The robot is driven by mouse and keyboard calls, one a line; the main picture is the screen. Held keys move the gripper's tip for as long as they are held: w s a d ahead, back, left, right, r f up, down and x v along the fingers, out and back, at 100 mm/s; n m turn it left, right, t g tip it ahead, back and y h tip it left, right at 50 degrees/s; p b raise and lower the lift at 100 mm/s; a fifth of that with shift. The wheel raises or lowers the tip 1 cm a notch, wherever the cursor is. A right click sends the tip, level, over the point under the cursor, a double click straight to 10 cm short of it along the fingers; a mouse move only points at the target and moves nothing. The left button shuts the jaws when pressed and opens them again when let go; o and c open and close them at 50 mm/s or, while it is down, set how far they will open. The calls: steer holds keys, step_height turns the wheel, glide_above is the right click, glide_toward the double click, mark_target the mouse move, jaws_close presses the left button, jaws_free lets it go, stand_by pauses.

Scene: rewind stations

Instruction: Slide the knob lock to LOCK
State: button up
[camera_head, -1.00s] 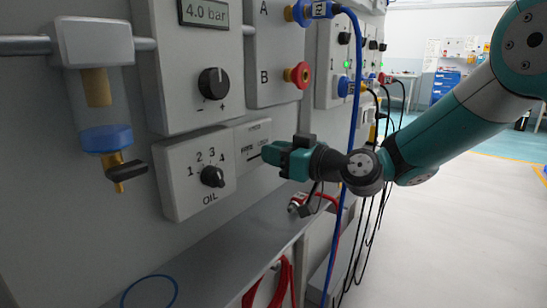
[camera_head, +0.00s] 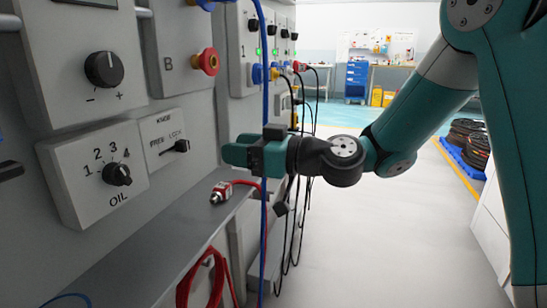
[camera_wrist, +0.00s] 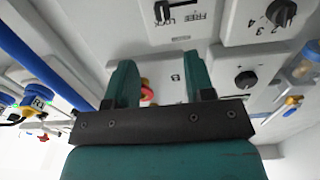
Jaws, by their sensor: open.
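The knob lock is a small white panel (camera_head: 158,137) marked KNOB, FREE and LOCK, right of the OIL dial in the head view. Its black slider handle (camera_head: 182,146) sits toward the right, LOCK side of the slot. In the wrist view, where the lettering is upside down, the handle (camera_wrist: 163,12) shows at the top edge, near the word LOCK. My gripper (camera_head: 228,152) is right of the panel in the head view, apart from the handle. In the wrist view my gripper (camera_wrist: 158,64) has its two teal fingers spread with nothing held between them.
The OIL dial (camera_head: 117,174) is left of the panel. A red button (camera_head: 206,62) is above. A blue hose (camera_head: 264,210) hangs beside my gripper. A grey shelf (camera_head: 150,245) below carries a red-hosed fitting (camera_head: 221,192).

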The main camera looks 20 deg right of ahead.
steer(key=v, duration=0.6)
steer(key=shift+s+d+b, duration=0.25)
steer(key=shift+d+b, duration=0.05)
steer(key=s+a+f+n+g+h, duration=0.1)
steer(key=s+a+f+g+h, duration=0.3)
steer(key=s+a+g, duration=0.55)
steer(key=s+d+f+m+g+h, duration=0.1)
steer(key=s+d+f+m+h, duration=0.1)
steer(key=s+d+f+h, duration=0.3)
steer(key=s+d+m+g+h, duration=0.1)
steer(key=s+d+m, duration=0.1)
steer(key=s, duration=0.5)
step_height(320, 180, up, 33)
steer(key=p, duration=3.3)
steer(key=shift+d+r+p, duration=0.25)
steer(key=shift+p, duration=0.1)
